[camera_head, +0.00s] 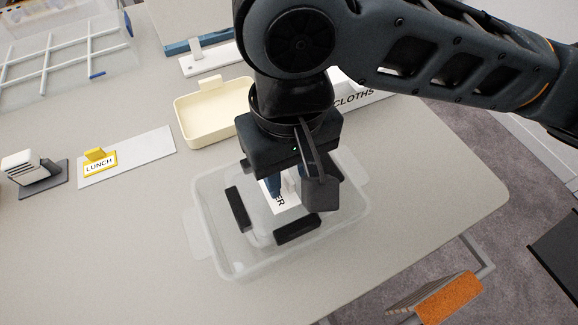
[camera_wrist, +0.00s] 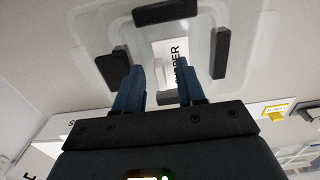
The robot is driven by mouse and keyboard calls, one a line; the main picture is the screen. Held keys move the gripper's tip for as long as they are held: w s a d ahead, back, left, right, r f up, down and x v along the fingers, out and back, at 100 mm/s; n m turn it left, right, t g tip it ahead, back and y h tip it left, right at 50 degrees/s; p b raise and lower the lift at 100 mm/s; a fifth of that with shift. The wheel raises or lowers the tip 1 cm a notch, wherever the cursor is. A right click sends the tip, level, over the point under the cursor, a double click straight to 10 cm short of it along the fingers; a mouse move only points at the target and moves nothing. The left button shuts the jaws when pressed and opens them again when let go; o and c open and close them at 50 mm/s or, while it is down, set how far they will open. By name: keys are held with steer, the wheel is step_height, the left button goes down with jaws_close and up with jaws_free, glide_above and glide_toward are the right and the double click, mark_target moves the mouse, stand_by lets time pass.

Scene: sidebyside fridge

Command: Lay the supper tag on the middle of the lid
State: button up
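The supper tag is a white card (camera_head: 283,203) with black letters, partly hidden by my gripper; "PER" shows on it in the wrist view (camera_wrist: 172,50). It appears to lie near the middle of the translucent lid (camera_head: 222,262), among black bars; whether it rests fully flat is hard to tell. The lid also shows in the wrist view (camera_wrist: 205,22). My gripper (camera_head: 275,188) is low over the lid. In the wrist view its blue fingers (camera_wrist: 160,72) stand apart, one each side of the tag's pale upright tab (camera_wrist: 159,76), with gaps visible.
A cream tray (camera_head: 205,132) stands just behind the lid. A yellow LUNCH tag (camera_head: 99,163) is on a white strip at left, beside a dark stand (camera_head: 42,180) holding pale cards. A CLOTHS label (camera_head: 353,98) lies behind my arm. The table's front left is clear.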

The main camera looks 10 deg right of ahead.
step_height(320, 180, up, 8)
steer(key=shift+f, duration=0.1)
stand_by(0.4)
stand_by(0.4)
